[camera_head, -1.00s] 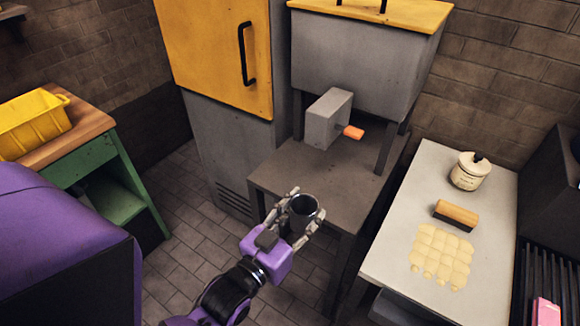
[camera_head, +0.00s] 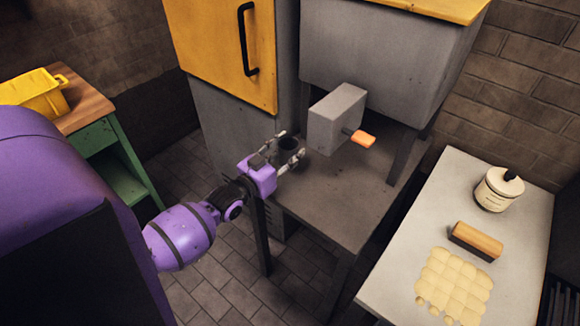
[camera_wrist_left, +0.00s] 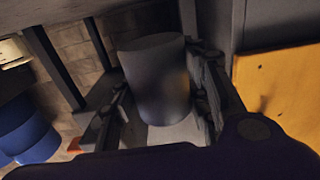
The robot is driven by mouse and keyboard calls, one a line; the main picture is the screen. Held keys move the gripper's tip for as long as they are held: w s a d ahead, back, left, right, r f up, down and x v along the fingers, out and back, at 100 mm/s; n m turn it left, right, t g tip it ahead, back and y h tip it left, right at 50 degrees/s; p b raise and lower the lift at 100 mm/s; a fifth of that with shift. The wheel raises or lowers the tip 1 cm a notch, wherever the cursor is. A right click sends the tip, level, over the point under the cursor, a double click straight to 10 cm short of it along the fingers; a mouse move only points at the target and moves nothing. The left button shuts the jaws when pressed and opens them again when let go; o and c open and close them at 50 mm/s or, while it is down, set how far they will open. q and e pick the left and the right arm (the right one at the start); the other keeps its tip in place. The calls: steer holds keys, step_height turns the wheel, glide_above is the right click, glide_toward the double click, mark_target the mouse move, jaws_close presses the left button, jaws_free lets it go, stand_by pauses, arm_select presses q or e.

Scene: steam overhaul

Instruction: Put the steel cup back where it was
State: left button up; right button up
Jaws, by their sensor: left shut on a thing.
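The steel cup (camera_head: 288,146) is a dark grey cylinder at the left part of the grey stand's lower shelf (camera_head: 345,195), near the fridge side. My left gripper (camera_head: 292,150) is shut around the cup, with one finger on each side of it. In the left wrist view the cup (camera_wrist_left: 155,80) fills the middle between the two fingers. I cannot tell whether the cup's bottom touches the shelf. My right gripper is not in view.
A grey box with an orange lever (camera_head: 363,139) sits just right of the cup, under the grey tank. A yellow-doored cabinet (camera_head: 220,50) stands behind. A pale table (camera_head: 395,265) at right holds a jar (camera_head: 496,192), a brush-like block (camera_head: 476,241) and dough pieces (camera_head: 452,284). The shelf's front is bare.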

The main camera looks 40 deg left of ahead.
arm_select(q)
steer(key=shift+f+b, duration=0.35)
steer(key=shift+f, duration=2.4)
steer(key=o, duration=1.5)
steer(key=shift+r, duration=0.15)
steer(key=s, duration=1.2)
steer(key=s+d+f+g, duration=0.3)
steer(key=s+d+f, duration=0.2)
steer(key=s, duration=0.4)
steer(key=s+d+f+g, duration=0.3)
steer(key=s+d+f, duration=0.3)
steer(key=s, duration=0.4)
steer(key=s+d+f+g+y, duration=0.1)
steer(key=s+d+f+g, duration=0.3)
steer(key=s+f, duration=0.3)
steer(key=shift+s+d+b, duration=0.2)
steer(key=shift+s+d, duration=0.2)
steer(key=shift+s, duration=0.4)
steer(key=shift+s+d+b, duration=0.2)
steer(key=shift+s+d, duration=0.15)
steer(key=shift+s, duration=0.45)
